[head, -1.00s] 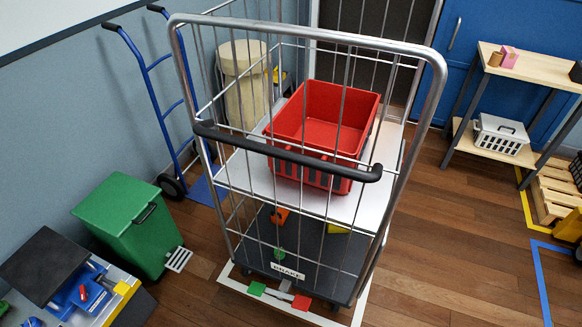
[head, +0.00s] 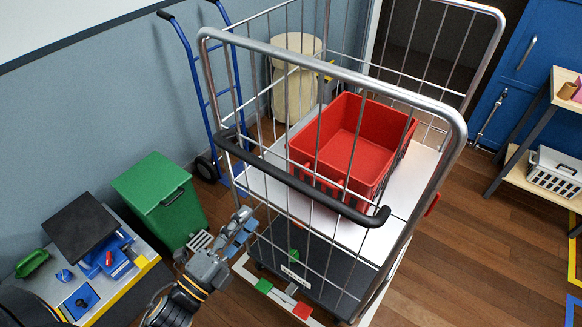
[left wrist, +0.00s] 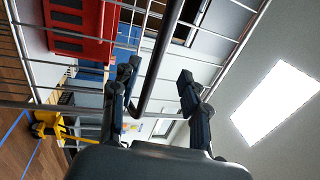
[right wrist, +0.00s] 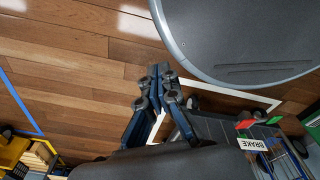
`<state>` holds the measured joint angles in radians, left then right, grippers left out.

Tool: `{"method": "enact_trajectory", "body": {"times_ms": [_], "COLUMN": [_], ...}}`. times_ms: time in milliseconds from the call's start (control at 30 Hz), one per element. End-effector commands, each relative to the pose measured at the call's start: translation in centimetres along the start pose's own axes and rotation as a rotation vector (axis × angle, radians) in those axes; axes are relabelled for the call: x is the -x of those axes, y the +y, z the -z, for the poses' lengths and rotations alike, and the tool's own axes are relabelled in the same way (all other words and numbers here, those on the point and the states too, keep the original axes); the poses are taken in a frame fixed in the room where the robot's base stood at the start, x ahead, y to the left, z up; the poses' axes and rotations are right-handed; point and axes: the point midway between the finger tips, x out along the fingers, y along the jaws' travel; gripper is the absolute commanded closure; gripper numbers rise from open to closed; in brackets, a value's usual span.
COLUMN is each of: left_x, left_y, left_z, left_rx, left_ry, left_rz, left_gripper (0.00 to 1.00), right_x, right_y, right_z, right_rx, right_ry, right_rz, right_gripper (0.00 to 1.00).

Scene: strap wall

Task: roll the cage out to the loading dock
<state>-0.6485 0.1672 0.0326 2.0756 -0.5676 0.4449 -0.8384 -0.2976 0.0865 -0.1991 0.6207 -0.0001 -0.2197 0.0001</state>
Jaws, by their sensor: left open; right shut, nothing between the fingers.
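The cage (head: 462,135) is a tall silver wire roll cage with a black push handle (head: 300,182) across its near side. A red crate (head: 352,150) sits on its white shelf; the crate also shows in the left wrist view (left wrist: 78,45). A BRAKE label (head: 293,276), a green pedal (head: 264,286) and a red pedal (head: 302,310) are at its near foot. My left gripper (head: 245,218) is open near the handle's left part; in its wrist view the black handle (left wrist: 160,60) runs between the fingers. My right gripper (right wrist: 160,70) is shut and empty, pointing over the floor.
A green pedal bin (head: 160,198) and a low bench (head: 85,290) with small items stand left. A blue hand truck (head: 200,80) and a beige drum (head: 297,85) are by the wall. A wooden rack (head: 545,140) stands right.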

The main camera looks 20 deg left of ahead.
Motion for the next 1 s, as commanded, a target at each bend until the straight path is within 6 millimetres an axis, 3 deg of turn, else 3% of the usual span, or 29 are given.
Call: {"method": "enact_trajectory", "body": {"times_ms": [167,367,700,1000], "left_x": [-1.9,-6.0,-12.2,-13.8], "left_y": [-0.5,-0.7,-0.4,-0.1], "left_z": [0.1,0.0,0.1,0.0], "left_rx": [-0.005,-0.005,-0.001,-0.002], "left_ry": [0.004,0.003,0.001,0.001], "left_rz": [0.008,0.008,0.005,0.002], "left_gripper": [0.55,0.55,0.55,0.55], "right_x": [0.7,2.1,3.8,4.1], "right_y": [-0.6,-1.4,-0.7,-0.3], "right_z": [0.0,0.1,0.1,0.1], "right_rx": [-0.003,-0.006,-0.003,-0.001], "right_ry": [-0.001,-0.002,-0.004,-0.004], "right_rz": [0.007,0.017,0.009,0.005], "right_gripper": [1.0,1.0,1.0,1.0]}}
